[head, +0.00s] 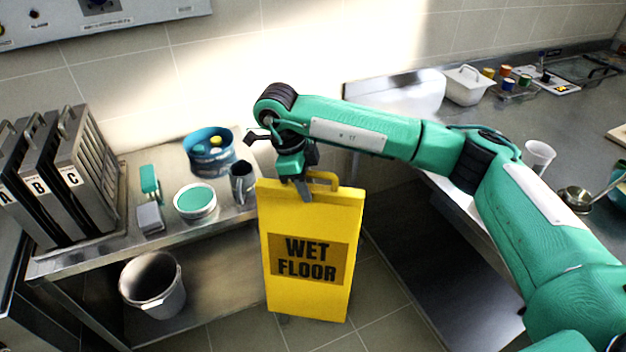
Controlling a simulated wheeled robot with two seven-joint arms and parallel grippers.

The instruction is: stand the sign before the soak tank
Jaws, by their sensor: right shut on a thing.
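A yellow sign (312,296) marked "WET FLOOR" hangs upright in the middle of the head view, with a handle loop at its top. My right gripper (304,190) is shut on the sign at its handle, coming from above. I cannot tell whether the sign's lower edge touches the tiled floor. My left gripper is not in view. I cannot make out a soak tank for certain in this view.
A steel table (110,248) at the left bears lettered metal filters (85,160), a blue tub (208,163), a green-topped tin (195,201) and a dark cup (241,184). A bucket (153,284) stands below. A steel counter (500,135) with a white container (468,86) lies right.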

